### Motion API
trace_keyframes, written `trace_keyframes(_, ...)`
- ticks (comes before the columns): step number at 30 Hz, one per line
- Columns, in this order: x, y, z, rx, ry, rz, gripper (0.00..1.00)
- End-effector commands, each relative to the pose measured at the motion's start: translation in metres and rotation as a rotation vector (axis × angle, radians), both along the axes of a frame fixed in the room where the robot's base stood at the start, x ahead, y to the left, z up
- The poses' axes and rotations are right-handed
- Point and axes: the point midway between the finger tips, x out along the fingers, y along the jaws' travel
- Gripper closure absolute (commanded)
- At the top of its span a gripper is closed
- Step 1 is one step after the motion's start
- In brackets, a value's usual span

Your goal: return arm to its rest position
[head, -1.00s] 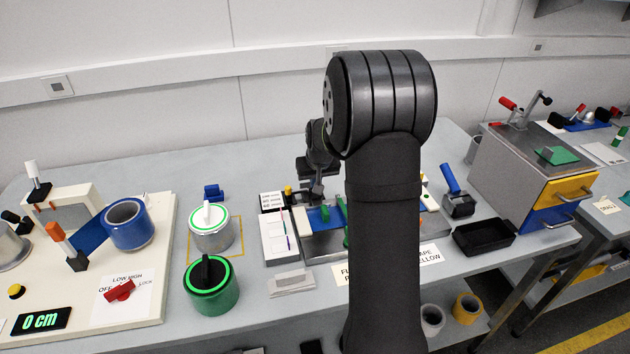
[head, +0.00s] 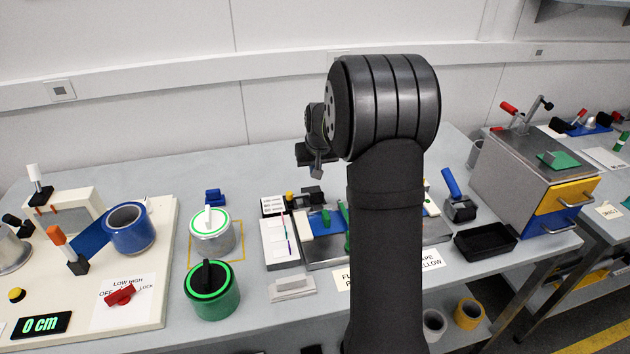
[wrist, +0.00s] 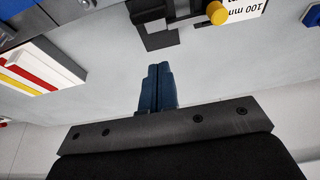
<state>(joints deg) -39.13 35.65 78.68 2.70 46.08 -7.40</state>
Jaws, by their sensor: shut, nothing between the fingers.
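My gripper (wrist: 158,88) shows in the wrist view with its two blue fingers pressed together and nothing between them. It hangs above the grey bench top, apart from the things on it. In the head view my wrist and gripper show only in part to the left of my large dark arm link, which hides the rest of the arm and part of the bench behind it.
A fixture with blue and green parts (head: 348,242) stands behind my arm. Two lidded cans, one white (head: 210,238) and one green (head: 215,300), stand to the left. A black tray (head: 486,242) and a drawer cabinet (head: 508,190) stand to the right.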

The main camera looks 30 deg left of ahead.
Motion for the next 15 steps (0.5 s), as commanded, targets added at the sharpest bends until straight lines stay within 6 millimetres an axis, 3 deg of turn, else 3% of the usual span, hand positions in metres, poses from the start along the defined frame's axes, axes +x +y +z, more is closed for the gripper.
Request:
trace_keyframes(3,-0.005,-0.005,0.024,0.002,-0.003,0.0,1.0)
trace_keyframes(7,-0.009,-0.01,0.041,0.002,-0.003,0.0,1.0)
trace_keyframes(15,-0.013,-0.013,0.052,0.001,-0.001,0.0,1.0)
